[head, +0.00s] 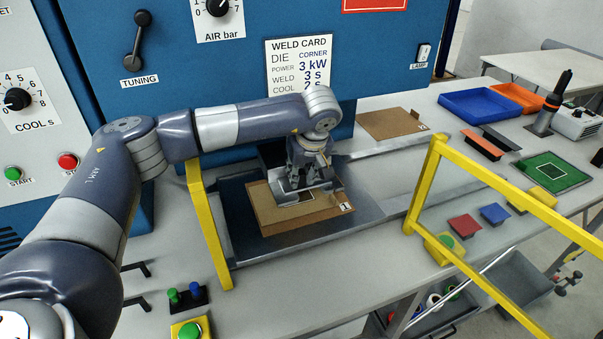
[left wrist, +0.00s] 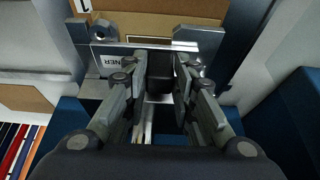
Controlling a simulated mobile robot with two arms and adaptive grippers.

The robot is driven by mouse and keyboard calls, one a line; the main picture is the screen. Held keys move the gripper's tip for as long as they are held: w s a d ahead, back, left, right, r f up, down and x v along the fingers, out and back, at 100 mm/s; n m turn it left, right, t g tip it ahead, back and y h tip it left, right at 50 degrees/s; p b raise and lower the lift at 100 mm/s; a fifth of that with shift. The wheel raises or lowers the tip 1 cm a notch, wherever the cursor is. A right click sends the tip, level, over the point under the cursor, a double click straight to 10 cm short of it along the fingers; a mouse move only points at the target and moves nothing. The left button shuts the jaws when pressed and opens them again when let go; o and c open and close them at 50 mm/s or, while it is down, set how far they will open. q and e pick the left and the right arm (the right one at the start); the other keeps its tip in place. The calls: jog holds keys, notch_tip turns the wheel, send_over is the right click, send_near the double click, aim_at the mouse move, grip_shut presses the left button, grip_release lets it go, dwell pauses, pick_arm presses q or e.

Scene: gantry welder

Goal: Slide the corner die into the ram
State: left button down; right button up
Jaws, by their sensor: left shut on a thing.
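The corner die (head: 290,187) is a grey metal piece low over the cardboard piece in the head view. In the left wrist view the die (left wrist: 112,62) is a metal plate with a label whose visible letters read "NER". My left gripper (head: 308,172) is shut on the die; in the left wrist view its fingers (left wrist: 160,78) close on a dark block at the plate's near side. The ram is not clearly seen; my left arm covers part of the opening in the blue machine. My right gripper is not in view.
A cardboard piece marked 1 (head: 265,213) lies on the dark plate (head: 250,247) under the die. Yellow frames (head: 208,225) stand at left and right (head: 425,185). A second cardboard piece (head: 390,123) lies behind right. Blue (head: 480,103) and orange trays stand farther right.

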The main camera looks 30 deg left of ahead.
pick_arm(q)
jog(key=shift+r, duration=0.15)
jog(key=shift+w+a, duration=0.15)
jog(key=shift+w, duration=0.05)
dwell(0.3)
jog(key=c, duration=1.3)
grip_release()
jog(key=shift+o, duration=0.3)
jog(key=shift+s, duration=0.1)
